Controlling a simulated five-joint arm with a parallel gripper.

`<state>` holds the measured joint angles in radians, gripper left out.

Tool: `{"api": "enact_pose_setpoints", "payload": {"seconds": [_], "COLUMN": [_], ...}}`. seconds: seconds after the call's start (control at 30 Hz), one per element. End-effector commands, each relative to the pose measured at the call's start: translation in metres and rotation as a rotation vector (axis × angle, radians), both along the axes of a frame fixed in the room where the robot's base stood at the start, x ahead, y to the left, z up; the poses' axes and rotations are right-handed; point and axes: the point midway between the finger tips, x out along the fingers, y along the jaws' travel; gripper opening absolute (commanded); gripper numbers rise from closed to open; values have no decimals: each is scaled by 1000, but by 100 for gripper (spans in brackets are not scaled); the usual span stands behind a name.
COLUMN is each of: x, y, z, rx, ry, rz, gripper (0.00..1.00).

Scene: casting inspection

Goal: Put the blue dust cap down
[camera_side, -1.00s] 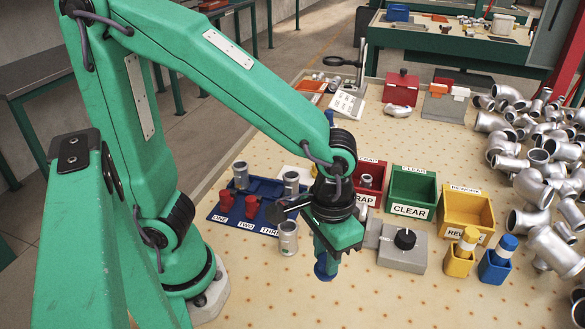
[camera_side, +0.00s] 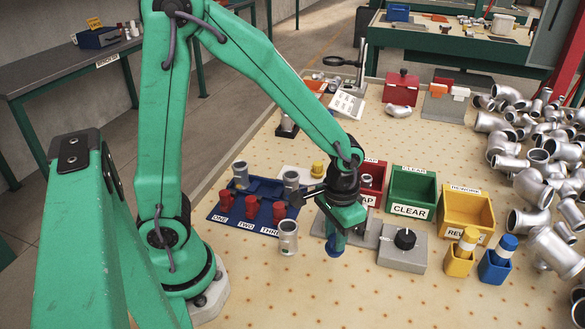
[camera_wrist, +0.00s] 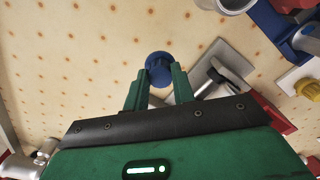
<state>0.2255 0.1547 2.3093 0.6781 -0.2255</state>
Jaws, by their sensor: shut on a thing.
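The blue dust cap (camera_side: 335,247) is at the lower end of my gripper (camera_side: 340,228) in the side view, just left of the grey fixture. It also shows as a round, ribbed cap in the wrist view (camera_wrist: 159,66). My gripper (camera_wrist: 158,84) is shut on it, with the green fingers on either side. The cap is low over the tan table (camera_side: 300,290); I cannot tell whether it touches the surface.
A grey fixture with a black knob (camera_side: 404,239) is close on the right. An upright silver casting (camera_side: 288,238) stands left, before the blue tray (camera_side: 215,218) with red caps. Red, green (camera_side: 412,188) and yellow (camera_side: 467,212) bins stand behind. The front table is clear.

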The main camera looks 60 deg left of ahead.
Motion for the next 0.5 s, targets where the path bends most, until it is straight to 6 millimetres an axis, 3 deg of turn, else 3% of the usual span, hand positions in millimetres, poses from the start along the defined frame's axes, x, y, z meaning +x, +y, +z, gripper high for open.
{"api": "enact_pose_setpoints", "payload": {"seconds": [0.27, 0.5], "x": [0, 0], "y": [0, 0], "z": [-4, -27], "rx": [0, 1], "ry": [1, 3], "rz": [0, 0], "gripper": [0, 0]}}
